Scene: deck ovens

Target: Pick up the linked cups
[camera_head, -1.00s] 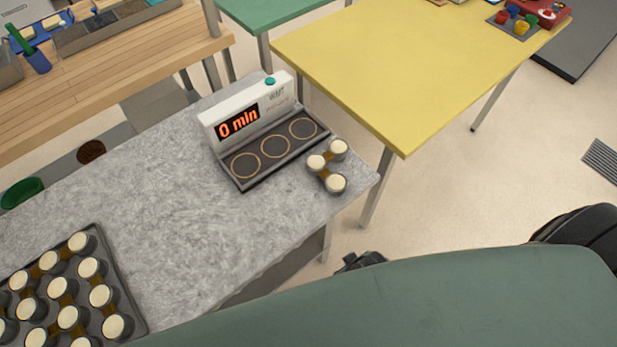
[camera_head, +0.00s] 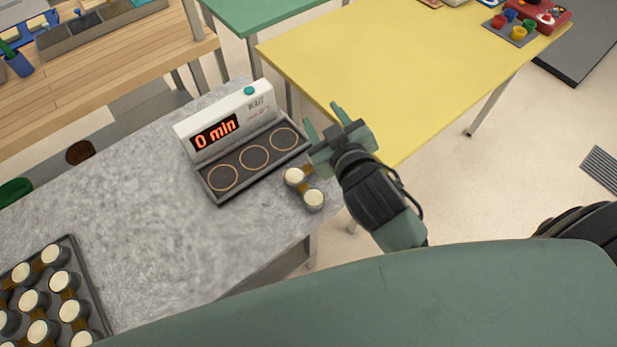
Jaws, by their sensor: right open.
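The linked cups (camera_head: 314,199) stand on the grey stone counter near its right corner, beside the timer device. Two cream-topped dark cups joined by a brown link show; the third cup, seen earlier, is hidden behind my right gripper. My right gripper (camera_head: 324,121) is open, with green fingers apart, and appears above and just beyond the linked cups. I cannot tell if it touches them. My left gripper is not in view.
The timer device (camera_head: 240,131) reads "0 min" and has three empty ringed spots. A dark tray (camera_head: 92,283) holds several linked cups at lower left. A yellow table (camera_head: 400,62) stands right of the counter (camera_head: 150,190). The counter's middle is clear.

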